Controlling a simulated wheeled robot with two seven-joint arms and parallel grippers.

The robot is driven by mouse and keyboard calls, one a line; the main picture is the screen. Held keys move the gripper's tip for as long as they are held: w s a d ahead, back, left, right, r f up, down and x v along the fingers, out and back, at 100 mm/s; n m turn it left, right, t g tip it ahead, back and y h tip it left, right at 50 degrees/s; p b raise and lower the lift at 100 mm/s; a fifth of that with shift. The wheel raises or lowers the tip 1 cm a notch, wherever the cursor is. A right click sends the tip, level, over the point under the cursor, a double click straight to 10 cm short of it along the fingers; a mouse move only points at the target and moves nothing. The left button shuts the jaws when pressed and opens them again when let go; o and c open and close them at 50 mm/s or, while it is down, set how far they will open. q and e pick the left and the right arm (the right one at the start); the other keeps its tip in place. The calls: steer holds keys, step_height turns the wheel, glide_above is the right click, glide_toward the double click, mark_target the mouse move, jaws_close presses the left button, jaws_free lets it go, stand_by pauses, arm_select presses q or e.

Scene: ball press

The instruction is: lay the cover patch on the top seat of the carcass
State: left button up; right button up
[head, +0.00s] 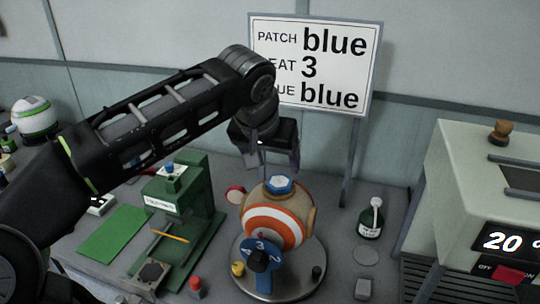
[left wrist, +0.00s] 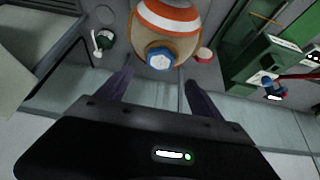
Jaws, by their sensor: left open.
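The carcass (head: 274,226) is a tan ball with orange and white stripes on a round metal turntable (head: 270,292). A blue hexagonal patch (head: 280,184) lies on the ball's top; it also shows in the left wrist view (left wrist: 160,58). My left gripper (head: 272,163) is open and empty, just above and behind the ball's top. In the left wrist view its two fingers (left wrist: 158,82) stand apart, with the patch beyond the gap between them. Whether a finger touches the patch cannot be told. My right gripper is not in view.
A blue numbered dial (head: 260,262) stands before the ball. A green press (head: 185,205) is at left, a dark green bottle (head: 371,220) at right, then a pale machine (head: 480,180) reading 20. A sign (head: 315,60) at the back reads patch blue, 3, blue.

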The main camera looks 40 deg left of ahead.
arm_select(q)
steer(key=shift+v, duration=1.45)
